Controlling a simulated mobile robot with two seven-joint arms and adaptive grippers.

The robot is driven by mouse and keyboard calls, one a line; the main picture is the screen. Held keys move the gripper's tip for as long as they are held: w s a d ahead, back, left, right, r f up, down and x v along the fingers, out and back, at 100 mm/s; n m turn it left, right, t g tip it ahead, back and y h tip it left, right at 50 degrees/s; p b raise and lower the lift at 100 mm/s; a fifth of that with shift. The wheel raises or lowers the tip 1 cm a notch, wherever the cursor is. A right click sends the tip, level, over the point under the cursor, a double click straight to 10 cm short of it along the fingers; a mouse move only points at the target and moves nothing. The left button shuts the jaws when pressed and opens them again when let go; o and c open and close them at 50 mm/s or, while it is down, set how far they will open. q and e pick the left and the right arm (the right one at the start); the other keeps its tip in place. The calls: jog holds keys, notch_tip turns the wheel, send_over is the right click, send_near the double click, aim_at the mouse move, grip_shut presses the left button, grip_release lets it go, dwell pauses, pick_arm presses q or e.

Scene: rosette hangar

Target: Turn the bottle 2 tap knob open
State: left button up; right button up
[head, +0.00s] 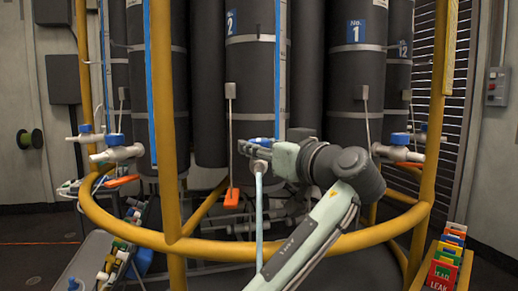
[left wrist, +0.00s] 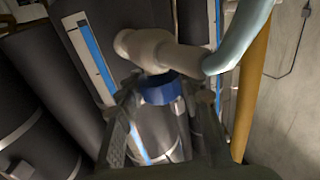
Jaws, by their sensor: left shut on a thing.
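Bottle 2 (head: 250,85) is the dark cylinder with the blue "2" label, standing behind the yellow frame. Its pale tap (head: 259,166) sits low in front of it, with a light hose running down. My left gripper (head: 262,146) is at this tap, shut on its blue knob (head: 262,140), which is partly hidden by the fingers. In the left wrist view the blue knob (left wrist: 160,90) lies between the two dark fingers (left wrist: 162,118), beside the pale tap body (left wrist: 150,50). My right gripper is not in view.
The yellow rail (head: 300,246) curves around the bottles, with a yellow post (head: 162,120) left of my gripper. Other blue-knobbed taps stand at left (head: 117,153) and right (head: 399,150). An orange tag (head: 231,198) hangs nearby. A rack of coloured cards (head: 447,262) stands at lower right.

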pick_arm(q)
jog(key=shift+n+g+y, duration=0.3)
jog(key=shift+n+y, duration=0.1)
jog(key=shift+y, duration=0.2)
jog(key=o, duration=1.2)
jog(key=shift+a, duration=0.1)
jog(key=shift+s, duration=0.1)
jog(key=v, duration=0.7)
jog(key=shift+s, duration=0.1)
